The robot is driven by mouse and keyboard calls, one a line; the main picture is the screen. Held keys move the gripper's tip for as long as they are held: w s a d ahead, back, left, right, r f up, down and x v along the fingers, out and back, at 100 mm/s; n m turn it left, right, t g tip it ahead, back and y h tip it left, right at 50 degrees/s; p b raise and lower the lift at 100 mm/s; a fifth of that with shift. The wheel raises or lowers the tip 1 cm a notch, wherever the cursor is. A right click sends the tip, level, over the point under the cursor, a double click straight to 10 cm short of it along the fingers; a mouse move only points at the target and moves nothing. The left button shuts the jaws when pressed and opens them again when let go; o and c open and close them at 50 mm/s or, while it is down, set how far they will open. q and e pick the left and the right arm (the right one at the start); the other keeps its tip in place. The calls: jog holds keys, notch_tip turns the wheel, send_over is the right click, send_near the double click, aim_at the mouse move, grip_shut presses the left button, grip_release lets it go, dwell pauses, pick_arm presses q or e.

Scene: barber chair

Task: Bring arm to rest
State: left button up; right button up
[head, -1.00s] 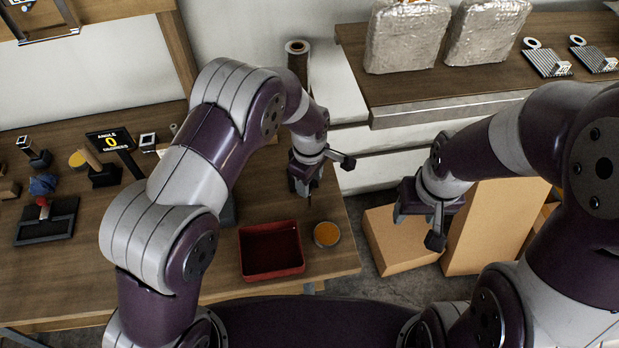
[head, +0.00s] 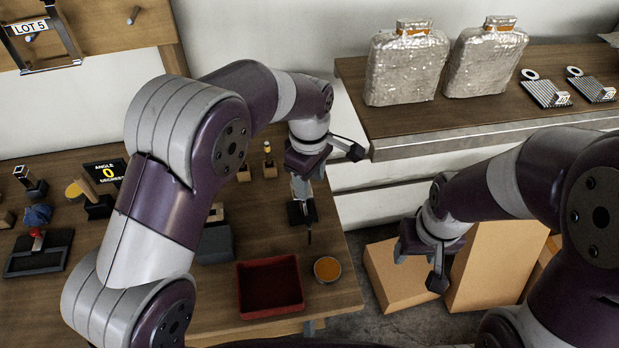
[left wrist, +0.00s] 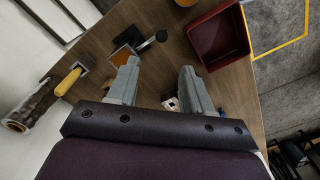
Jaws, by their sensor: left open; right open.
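My left gripper (head: 303,182) is open and hangs above the right part of the wooden workbench (head: 330,240). In the left wrist view its two grey fingers (left wrist: 158,78) are apart, with no held object visible between them. A small black stand (head: 300,213) is on the bench below it. It also shows in the left wrist view (left wrist: 127,38), just beyond the fingers. My right gripper (head: 418,265) is open and empty, in front of cardboard boxes. My left arm hides part of the bench.
A red tray (head: 270,287) and an orange-filled cup (head: 327,269) are near the bench's front right corner. Cardboard boxes (head: 500,265) stand on the floor. Silver bags (head: 405,68) stand on the back counter (head: 440,112). An angle display (head: 107,171) and small tools are at left.

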pick_arm(q)
jog(key=s+a+f+m+t, duration=0.1)
jog(key=s+a+m, duration=1)
jog(key=s+a, duration=0.4)
jog(key=shift+s+a+f+m, duration=0.15)
jog(key=shift+a+m, duration=0.25)
jog(key=shift+a, duration=0.5)
jog(key=shift+s, duration=0.1)
dwell(0.6)
